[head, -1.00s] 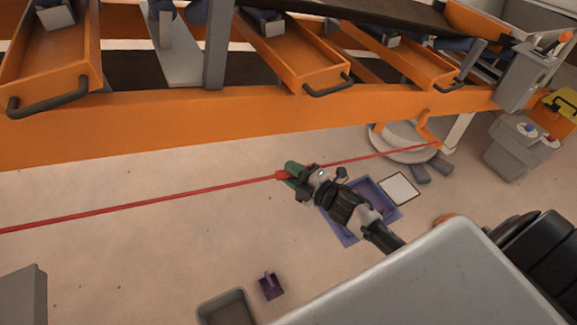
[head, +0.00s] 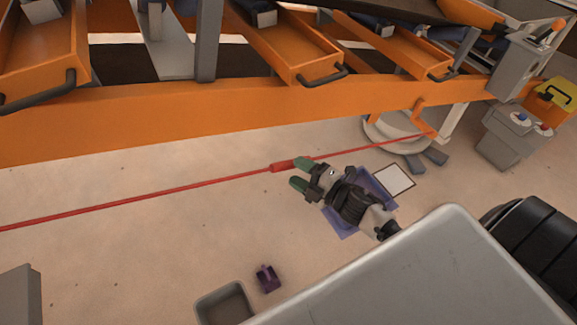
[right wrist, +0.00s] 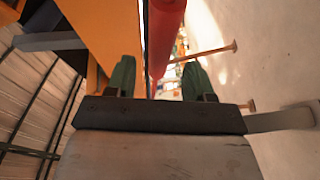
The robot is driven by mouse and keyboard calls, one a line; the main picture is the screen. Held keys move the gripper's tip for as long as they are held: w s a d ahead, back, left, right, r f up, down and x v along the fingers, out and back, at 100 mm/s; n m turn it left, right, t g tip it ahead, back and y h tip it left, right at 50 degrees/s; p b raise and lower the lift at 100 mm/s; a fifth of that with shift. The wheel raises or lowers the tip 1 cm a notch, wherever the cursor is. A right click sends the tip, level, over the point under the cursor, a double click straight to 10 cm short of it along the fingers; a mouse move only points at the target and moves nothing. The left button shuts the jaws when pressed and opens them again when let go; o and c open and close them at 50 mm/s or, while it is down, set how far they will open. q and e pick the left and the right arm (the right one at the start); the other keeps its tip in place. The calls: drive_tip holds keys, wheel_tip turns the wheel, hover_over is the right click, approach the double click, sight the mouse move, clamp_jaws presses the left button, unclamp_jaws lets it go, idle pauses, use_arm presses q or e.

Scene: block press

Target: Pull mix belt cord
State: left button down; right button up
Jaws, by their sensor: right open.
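The red mix belt cord (head: 150,194) runs across the head view, in front of the orange conveyor frame, from the left edge to near the frame's right leg. A thicker red sleeve (head: 283,166) sits on it. My right gripper (head: 297,172) is open, with its green fingertips right beside the sleeve. In the right wrist view the red sleeve (right wrist: 164,35) shows large ahead, between the two spread green fingers of the gripper (right wrist: 159,78). I cannot tell whether they touch it. My left gripper is not in view.
The orange conveyor frame (head: 200,115) with orange chutes (head: 290,45) stands behind the cord. A purple tray (head: 375,185) and a white framed panel (head: 394,181) lie below my right arm. A grey bin (head: 224,303) and a small purple object (head: 267,278) are on the floor.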

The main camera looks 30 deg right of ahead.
drive_tip(key=v, duration=0.6)
drive_tip(key=shift+s+b, duration=0.3)
drive_tip(key=shift+d, duration=0.15)
